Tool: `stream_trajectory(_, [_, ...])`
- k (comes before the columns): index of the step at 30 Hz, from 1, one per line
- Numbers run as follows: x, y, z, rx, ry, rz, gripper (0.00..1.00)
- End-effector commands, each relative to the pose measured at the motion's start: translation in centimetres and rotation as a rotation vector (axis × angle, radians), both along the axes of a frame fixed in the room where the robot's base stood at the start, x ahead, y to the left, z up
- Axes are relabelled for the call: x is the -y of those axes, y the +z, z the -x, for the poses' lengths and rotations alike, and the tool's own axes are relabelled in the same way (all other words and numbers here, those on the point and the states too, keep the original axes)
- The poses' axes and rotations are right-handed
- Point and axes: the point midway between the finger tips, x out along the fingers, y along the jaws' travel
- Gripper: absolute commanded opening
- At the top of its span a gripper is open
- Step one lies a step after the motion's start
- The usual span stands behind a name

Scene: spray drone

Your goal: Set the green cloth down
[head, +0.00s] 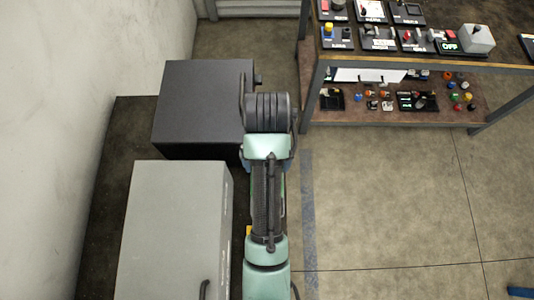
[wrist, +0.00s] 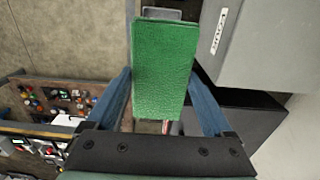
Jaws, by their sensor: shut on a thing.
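The green cloth (wrist: 163,68) is a folded, textured rectangle in the wrist view. My gripper (wrist: 163,92) is shut on it, with one blue finger at each side of the cloth. The cloth hides part of what lies beyond it, and I cannot tell how far it is above the floor. In the head view my arm reaches forward past the cabinets, and neither the cloth nor the fingers can be made out there.
A grey cabinet (head: 175,230) and a black cabinet (head: 203,95) stand along the left wall. A two-level workbench (head: 440,64) with switch panels and small parts stands at the right. The floor (head: 390,200) in front of the bench is clear.

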Motion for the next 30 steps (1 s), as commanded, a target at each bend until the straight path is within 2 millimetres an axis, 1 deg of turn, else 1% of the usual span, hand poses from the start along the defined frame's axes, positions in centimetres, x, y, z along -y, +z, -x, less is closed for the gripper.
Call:
stream_trajectory(1, [0.0,-1.8,0.0,0.001,0.000,0.000,0.24])
stream_trajectory(13, [0.0,-8.5,0.1,-0.004,0.000,0.000,0.24])
stream_trajectory(15, [0.0,-10.3,0.1,-0.005,0.000,0.000,0.24])
stream_trajectory(21, [0.0,-14.8,0.1,-0.004,-0.001,0.000,0.24])
stream_trajectory(24, [0.0,-16.2,0.0,-0.001,-0.001,0.000,0.24])
stream_trajectory(29, [0.0,-17.4,0.0,-0.001,-0.001,0.000,0.24])
stream_trajectory(30, [0.0,-18.0,0.1,-0.002,-0.001,0.000,0.24])
